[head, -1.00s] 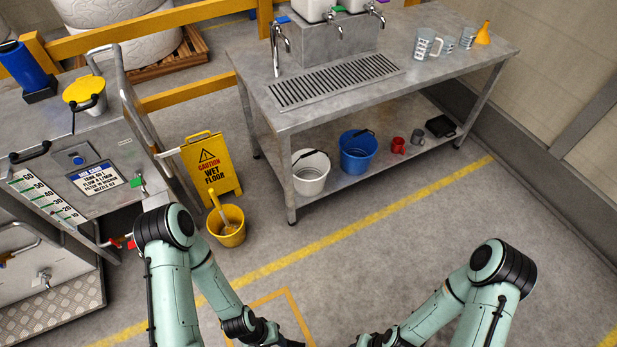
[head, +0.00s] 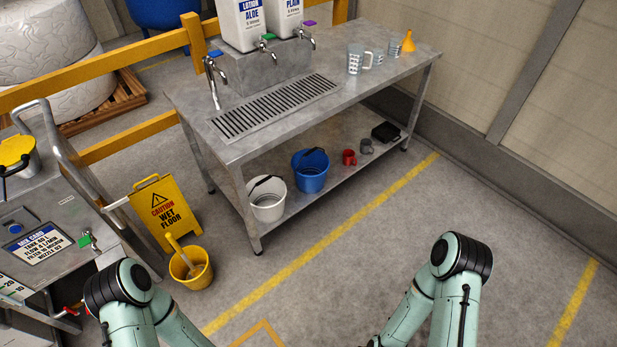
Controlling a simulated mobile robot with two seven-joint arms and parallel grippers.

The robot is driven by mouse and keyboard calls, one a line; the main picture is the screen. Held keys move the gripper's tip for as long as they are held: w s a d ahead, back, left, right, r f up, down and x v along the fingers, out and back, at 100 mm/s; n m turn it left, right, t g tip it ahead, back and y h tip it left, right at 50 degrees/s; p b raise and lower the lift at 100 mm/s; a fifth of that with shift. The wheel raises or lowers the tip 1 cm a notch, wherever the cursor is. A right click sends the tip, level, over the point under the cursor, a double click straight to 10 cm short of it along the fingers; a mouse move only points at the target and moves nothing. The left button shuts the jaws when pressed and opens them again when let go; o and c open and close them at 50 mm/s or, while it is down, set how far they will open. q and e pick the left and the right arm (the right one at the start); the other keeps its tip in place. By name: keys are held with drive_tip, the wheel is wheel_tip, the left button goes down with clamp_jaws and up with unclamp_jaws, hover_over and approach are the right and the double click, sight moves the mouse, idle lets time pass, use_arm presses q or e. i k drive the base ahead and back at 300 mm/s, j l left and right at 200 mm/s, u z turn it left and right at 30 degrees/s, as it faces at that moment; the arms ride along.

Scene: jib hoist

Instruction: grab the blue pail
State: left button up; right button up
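The blue pail (head: 311,172) stands upright on the lower shelf of the metal table, with a dark handle at its rim. It is between a white pail (head: 267,200) on its left and a red mug (head: 349,157) on its right. My two arms show at the bottom of the head view, well short of the table. Both grippers are below the picture's edge, so their state is hidden.
The table's upper top (head: 228,150) overhangs the shelf. A yellow wet floor sign (head: 163,213) and a yellow bucket (head: 191,268) stand left of the table. A steel cart (head: 50,240) is at far left. The floor in front is clear.

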sight(310, 167)
drive_tip(key=i+u, duration=0.1)
drive_tip(key=u, duration=0.55)
drive_tip(key=i+l+u, duration=0.25)
drive_tip(key=l+u, duration=0.25)
drive_tip(key=i+l+u, duration=0.1)
drive_tip(key=l+u, duration=0.15)
drive_tip(key=l, duration=0.2)
drive_tip(key=i+l+u, duration=0.15)
drive_tip(key=l, duration=0.4)
drive_tip(key=i+l+u, duration=0.1)
drive_tip(key=l, duration=0.4)
